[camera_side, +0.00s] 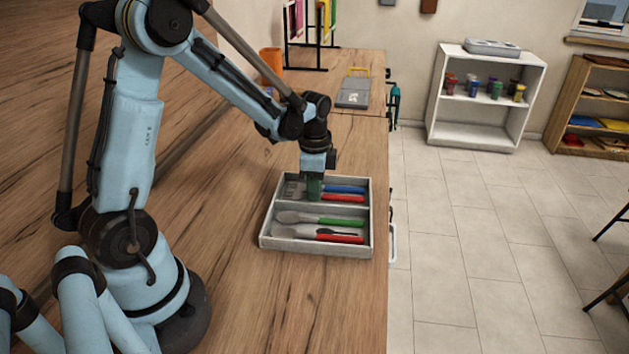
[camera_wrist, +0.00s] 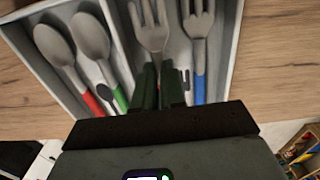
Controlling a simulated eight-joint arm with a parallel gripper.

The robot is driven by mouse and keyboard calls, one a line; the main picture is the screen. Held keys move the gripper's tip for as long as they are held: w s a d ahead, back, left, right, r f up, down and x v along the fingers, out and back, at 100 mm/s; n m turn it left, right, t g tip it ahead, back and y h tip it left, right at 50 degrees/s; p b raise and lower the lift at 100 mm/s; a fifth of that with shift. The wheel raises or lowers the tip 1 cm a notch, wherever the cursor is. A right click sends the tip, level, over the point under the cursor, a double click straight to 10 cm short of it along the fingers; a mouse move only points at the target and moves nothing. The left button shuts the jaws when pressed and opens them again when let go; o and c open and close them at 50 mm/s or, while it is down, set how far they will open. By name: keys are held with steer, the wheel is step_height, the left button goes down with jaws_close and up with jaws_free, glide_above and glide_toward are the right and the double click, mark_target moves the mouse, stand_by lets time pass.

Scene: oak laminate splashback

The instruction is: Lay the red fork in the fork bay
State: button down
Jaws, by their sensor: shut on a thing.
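The red fork (camera_wrist: 152,35) lies in the fork bay, the compartment holding forks, with its tines and neck showing in the wrist view. Its red handle (camera_side: 343,198) shows in the side view, beside the blue-handled fork (camera_wrist: 198,60). The fork looks low in the bay; whether it touches the floor I cannot tell. My gripper (camera_side: 314,190) reaches down into that bay. Its dark green fingers (camera_wrist: 160,85) are shut on the red fork and hide part of its handle. The grey tray (camera_side: 264,228) stands on the wooden counter.
A divider separates the forks from a green-handled spoon (camera_wrist: 92,38) and a red-handled spoon (camera_wrist: 55,45) in the neighbouring bay. Farther back are a grey board (camera_side: 353,92), an orange cup (camera_side: 271,64) and a rack. The counter in front of the tray is clear.

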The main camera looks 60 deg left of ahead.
steer(key=shift+f, duration=0.6)
stand_by(0.3)
steer(key=c, duration=1.1)
jaws_free()
steer(key=shift+c, duration=0.2)
step_height(320, 180, up, 12)
steer(key=shift+d+r, duration=0.1)
steer(key=shift+d, duration=0.1)
steer(key=s+d+n+t, duration=0.7)
steer(key=s+d+n, duration=0.1)
steer(key=d, duration=0.2)
steer(key=shift+r, duration=0.45)
